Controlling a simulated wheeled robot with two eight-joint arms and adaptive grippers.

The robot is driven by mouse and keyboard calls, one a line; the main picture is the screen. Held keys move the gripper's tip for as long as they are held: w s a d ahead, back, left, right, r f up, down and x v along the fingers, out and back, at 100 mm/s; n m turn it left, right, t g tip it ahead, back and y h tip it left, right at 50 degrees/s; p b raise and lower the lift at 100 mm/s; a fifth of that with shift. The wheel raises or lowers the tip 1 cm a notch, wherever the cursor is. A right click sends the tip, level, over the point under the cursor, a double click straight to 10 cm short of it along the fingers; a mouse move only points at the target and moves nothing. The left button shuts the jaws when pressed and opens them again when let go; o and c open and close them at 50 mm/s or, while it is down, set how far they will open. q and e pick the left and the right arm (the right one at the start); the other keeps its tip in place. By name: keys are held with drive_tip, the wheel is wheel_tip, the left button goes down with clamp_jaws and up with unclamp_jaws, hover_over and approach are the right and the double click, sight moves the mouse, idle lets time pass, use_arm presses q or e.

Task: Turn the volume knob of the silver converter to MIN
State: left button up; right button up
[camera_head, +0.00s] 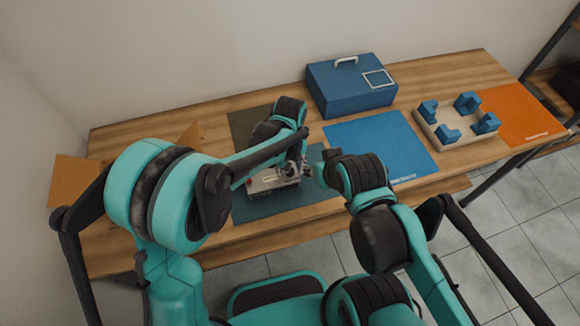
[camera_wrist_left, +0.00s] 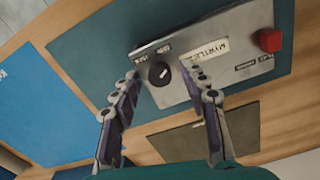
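The silver converter (camera_head: 272,182) lies on a dark teal mat on the table, partly covered by my left arm in the head view. In the left wrist view the converter (camera_wrist_left: 228,62) shows a black round volume knob (camera_wrist_left: 160,74) with a white pointer mark, a label plate and a red button (camera_wrist_left: 270,40). My left gripper (camera_wrist_left: 162,70) is open, with one finger on each side of the knob in that view. I cannot tell whether they touch it. In the head view the left gripper (camera_head: 303,166) is at the converter's right end. My right gripper's fingers cannot be made out.
A blue toolbox (camera_head: 350,90) stands at the back. A blue mat (camera_head: 385,145) lies right of the converter. A beige tray (camera_head: 440,137) with blue blocks and an orange mat (camera_head: 518,118) are farther right. My right arm is close to the converter's right side.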

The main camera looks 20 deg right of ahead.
use_arm(q)
drive_tip(key=shift+r, duration=0.1)
wheel_tip(320, 180, up, 12)
idle(0.5)
idle(0.5)
drive_tip(key=s+a+r+n+t+h, duration=0.1)
drive_tip(key=s+a+r+t, duration=0.15)
drive_tip(key=a, duration=0.85)
drive_tip(key=s+a+r+t, duration=0.2)
drive_tip(key=s+a+r, duration=0.1)
drive_tip(key=a, duration=0.9)
drive_tip(key=s+a+f+n+t+y, duration=0.1)
drive_tip(key=s+a+f+t, duration=0.1)
drive_tip(key=s+a, duration=0.3)
drive_tip(key=a+f, duration=0.1)
drive_tip(key=a, duration=0.2)
drive_tip(key=shift+t, duration=0.35)
